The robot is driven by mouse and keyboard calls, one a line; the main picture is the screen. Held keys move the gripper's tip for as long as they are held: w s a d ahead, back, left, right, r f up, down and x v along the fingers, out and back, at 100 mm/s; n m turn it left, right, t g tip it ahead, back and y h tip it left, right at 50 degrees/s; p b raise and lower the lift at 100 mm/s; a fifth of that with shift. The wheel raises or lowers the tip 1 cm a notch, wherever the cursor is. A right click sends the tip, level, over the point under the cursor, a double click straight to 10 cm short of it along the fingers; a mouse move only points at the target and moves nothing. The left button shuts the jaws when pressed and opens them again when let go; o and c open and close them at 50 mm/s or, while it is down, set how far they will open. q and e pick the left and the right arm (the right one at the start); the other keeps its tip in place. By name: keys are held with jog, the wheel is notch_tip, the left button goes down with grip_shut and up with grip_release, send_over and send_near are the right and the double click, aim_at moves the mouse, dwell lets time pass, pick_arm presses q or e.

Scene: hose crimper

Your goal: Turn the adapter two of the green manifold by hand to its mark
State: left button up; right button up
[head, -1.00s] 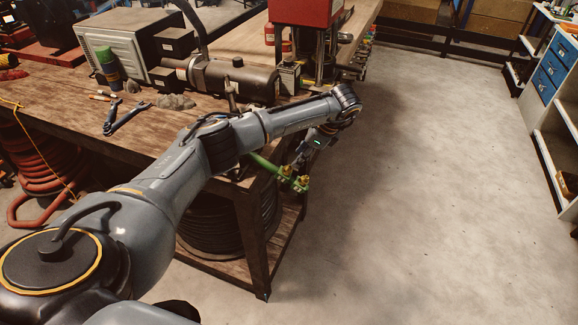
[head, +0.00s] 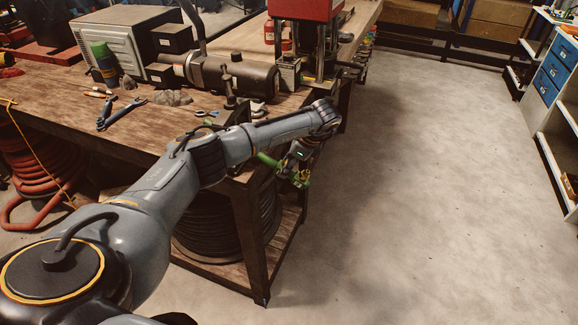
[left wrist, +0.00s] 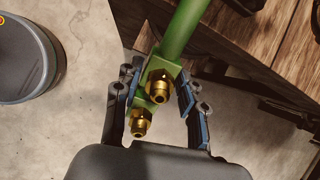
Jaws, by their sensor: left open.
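The green manifold (head: 267,159) sticks out past the table's front corner. In the left wrist view its green tube (left wrist: 183,30) ends in a block (left wrist: 160,75) with two brass adapters. One brass adapter (left wrist: 159,86) lies between my left fingers; the other (left wrist: 140,123) is nearer the palm, by the left finger. My left gripper (head: 293,180) is at the manifold's end, and in the wrist view its open fingers (left wrist: 158,92) stand on both sides of the block. I cannot tell whether they touch it. No mark on an adapter is clear. My right gripper is not in view.
The wooden workbench (head: 60,112) holds a dark cylindrical machine (head: 235,78), a grey box (head: 122,42), a wrench (head: 108,114) and a red press (head: 305,10). A dark hose coil (head: 215,235) sits below. The floor (head: 420,200) to the right is clear.

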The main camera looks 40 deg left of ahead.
pick_arm(q)
jog(key=shift+c, duration=0.2)
grip_shut()
jog(key=c, duration=0.6)
grip_release()
jog(key=n, duration=0.5)
jog(key=shift+w+f, duration=0.15)
jog(key=shift+o, duration=0.5)
jog(key=shift+f+n, duration=0.1)
jog(key=shift+n, duration=0.9)
jog(key=o, duration=0.6)
jog(key=shift+a, duration=0.1)
jog(key=shift+s+a+r, duration=0.1)
jog(key=shift+s+r, duration=0.2)
jog(key=shift+s, duration=0.05)
jog(key=shift+c, duration=0.3)
jog(key=shift+w+d+r+p, duration=0.2)
jog(key=shift+d+r+p, duration=0.05)
jog(key=shift+r+p, duration=0.2)
jog(key=p+v, duration=0.2)
jog(key=v, duration=0.2)
jog(key=shift+d, duration=0.2)
